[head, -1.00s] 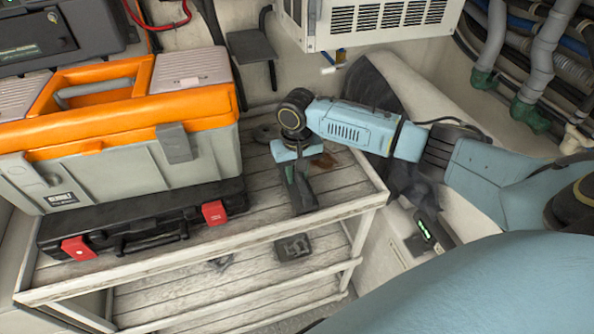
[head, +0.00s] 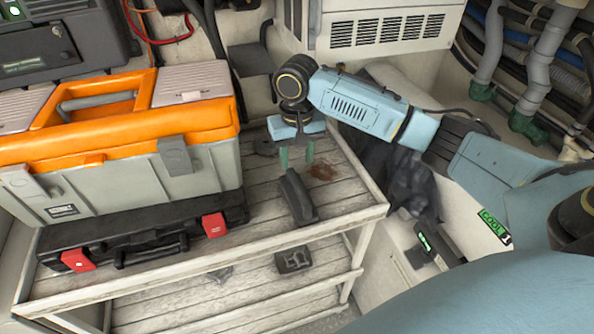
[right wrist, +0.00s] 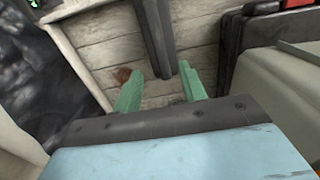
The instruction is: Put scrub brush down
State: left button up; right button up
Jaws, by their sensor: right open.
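The scrub brush (head: 299,197), a dark elongated block, lies on the slatted top shelf of the white wooden rack (head: 345,215), near its right end. My right gripper (head: 297,158) is above and just behind the brush, with its green fingers pointing down, apart and empty. In the right wrist view the brush (right wrist: 157,35) lies on the planks beyond the open green fingertips (right wrist: 158,82). Its near end sits close to the gap between them. My left gripper is not in view.
An orange and grey toolbox (head: 195,120) stands on a black case with red latches (head: 140,230) at the left. A small dark object (head: 293,260) lies on the lower shelf. A white vented unit (head: 385,28) hangs behind. Bare planks surround the brush.

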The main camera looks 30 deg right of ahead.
jog(key=shift+r, duration=1.2)
